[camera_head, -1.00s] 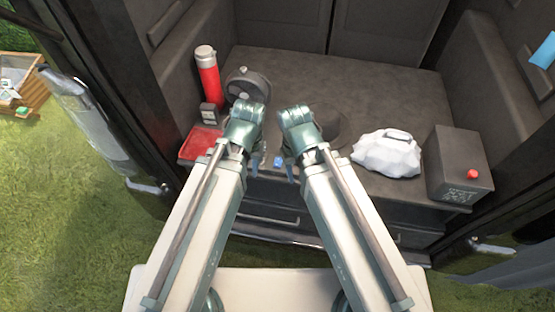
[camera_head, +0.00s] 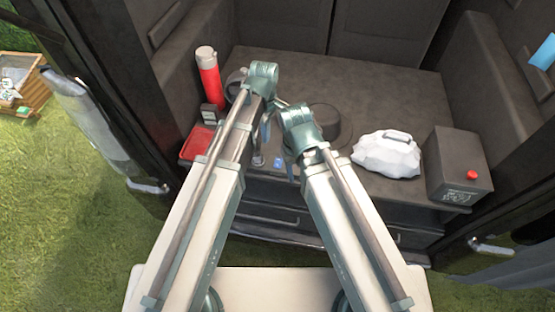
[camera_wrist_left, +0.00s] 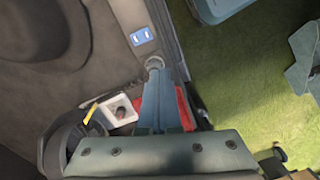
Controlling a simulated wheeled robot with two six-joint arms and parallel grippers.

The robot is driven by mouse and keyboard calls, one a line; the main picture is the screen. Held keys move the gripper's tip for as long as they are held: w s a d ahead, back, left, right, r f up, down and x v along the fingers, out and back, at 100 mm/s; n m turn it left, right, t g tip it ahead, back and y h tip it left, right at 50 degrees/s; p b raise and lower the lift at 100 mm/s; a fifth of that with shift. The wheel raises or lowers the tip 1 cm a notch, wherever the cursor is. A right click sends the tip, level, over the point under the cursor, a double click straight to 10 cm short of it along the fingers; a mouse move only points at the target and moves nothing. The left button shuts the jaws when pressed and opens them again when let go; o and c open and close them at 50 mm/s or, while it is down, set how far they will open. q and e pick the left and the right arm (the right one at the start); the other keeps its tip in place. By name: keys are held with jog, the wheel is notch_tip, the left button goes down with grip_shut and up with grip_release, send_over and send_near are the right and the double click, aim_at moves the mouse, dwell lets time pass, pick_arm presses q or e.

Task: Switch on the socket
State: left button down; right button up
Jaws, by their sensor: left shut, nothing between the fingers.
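A small blue panel (camera_head: 277,162) is set near the front edge of the dark van counter (camera_head: 385,90); it also shows in the left wrist view (camera_wrist_left: 142,36). I cannot tell for sure whether it is the socket. A dark box with a red button (camera_head: 458,165) stands at the counter's right end. My left gripper (camera_head: 265,132) is over the counter's left front; in the left wrist view its fingers (camera_wrist_left: 160,112) are shut and empty, apart from the panel. My right gripper (camera_head: 289,165) is mostly hidden by its wrist, to the panel's right.
A red flask (camera_head: 209,82), a small dark box (camera_head: 209,114) and a red tray (camera_head: 199,143) are at the left. A white bag (camera_head: 387,155) lies right of centre. A white container (camera_wrist_left: 117,112) and a round metal fitting (camera_wrist_left: 155,62) show in the left wrist view. The counter's back is clear.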

aim_at(277, 165)
pick_arm(q)
jog(key=shift+w+d+n, duration=0.25)
jog(key=shift+d+n, duration=0.3)
jog(key=shift+d, duration=0.1)
jog(key=shift+w+d+n, duration=0.2)
jog(key=shift+d+n, duration=0.3)
jog(key=shift+d, duration=0.2)
jog(key=shift+w+d+n, duration=0.25)
jog(key=shift+d+n, duration=0.3)
jog(key=shift+d, duration=0.1)
jog(key=f+b, duration=0.4)
jog(key=s+f+b, duration=0.1)
jog(key=f+b, duration=0.9)
jog(key=shift+s+a, duration=0.15)
jog(key=shift+s, duration=0.2)
jog(key=shift+s+a+f, duration=0.1)
jog(key=shift+s+f, duration=0.1)
jog(key=shift+s, duration=0.05)
jog(key=shift+w+r, duration=0.15)
jog(key=shift+w, duration=0.1)
